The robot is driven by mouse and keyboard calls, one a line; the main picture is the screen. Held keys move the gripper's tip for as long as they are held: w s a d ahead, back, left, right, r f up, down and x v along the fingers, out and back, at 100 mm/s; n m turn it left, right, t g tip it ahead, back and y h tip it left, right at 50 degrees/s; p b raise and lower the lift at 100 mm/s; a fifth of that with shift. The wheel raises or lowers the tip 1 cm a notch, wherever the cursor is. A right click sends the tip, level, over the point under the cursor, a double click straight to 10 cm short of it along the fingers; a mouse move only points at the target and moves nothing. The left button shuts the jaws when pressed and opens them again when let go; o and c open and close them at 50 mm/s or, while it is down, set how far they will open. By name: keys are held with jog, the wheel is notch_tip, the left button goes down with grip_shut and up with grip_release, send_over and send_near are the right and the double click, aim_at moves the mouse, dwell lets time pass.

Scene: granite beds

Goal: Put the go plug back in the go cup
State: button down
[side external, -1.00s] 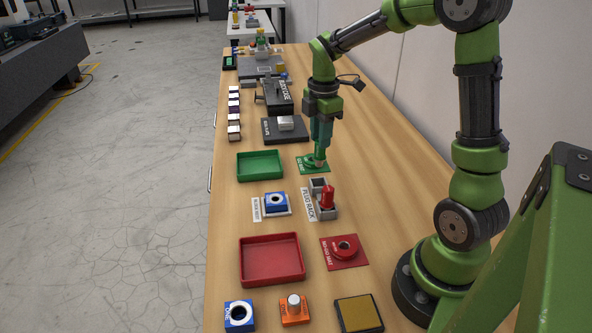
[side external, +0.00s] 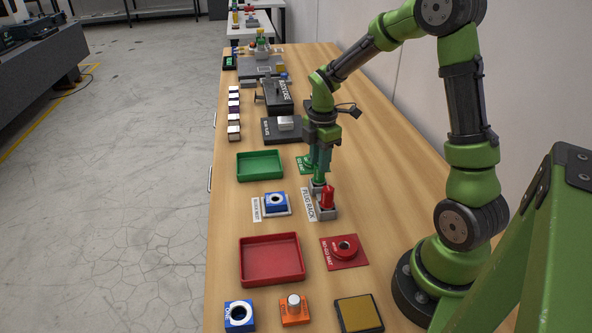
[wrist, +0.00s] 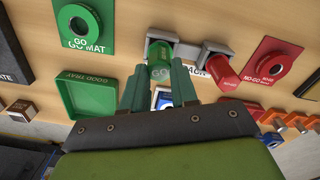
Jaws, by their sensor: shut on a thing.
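My gripper (side external: 319,172) is shut on the green go plug (wrist: 160,72), which stands about upright over the plug rack. The go cup (wrist: 151,44) is the grey rack cup on the left in the wrist view, right by the plug's far end. The plug and fingers hide most of this cup in the side view. I cannot tell whether the plug's lower end is inside the cup or just above it.
A red plug (side external: 327,196) stands in the neighbouring rack cup, close to my gripper. The green go mat (wrist: 92,43) with its ring lies beside the rack. A green tray (side external: 260,178), a blue block (side external: 276,205) and a red no-go mat (side external: 356,262) are around it.

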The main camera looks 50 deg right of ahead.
jog(key=shift+f, duration=0.15)
dwell(0.3)
jog(key=c, duration=0.8)
grip_release()
notch_tip(320, 180, up, 16)
jog(key=shift+s+a+r+m+t+y, duration=0.15)
jog(key=shift+s+a+m+t+y, duration=0.2)
jog(key=shift+s+a+m+t, duration=1.5)
jog(key=shift+s+a+r+m+t+y, duration=0.25)
jog(key=shift+s+a+m+t, duration=0.3)
jog(key=shift+s+a+m, duration=2.45)
jog(key=shift+s+a+r+m+t+y, duration=0.1)
jog(key=shift+s+a+m+t+y, duration=0.7)
jog(key=shift+a+m, duration=2.85)
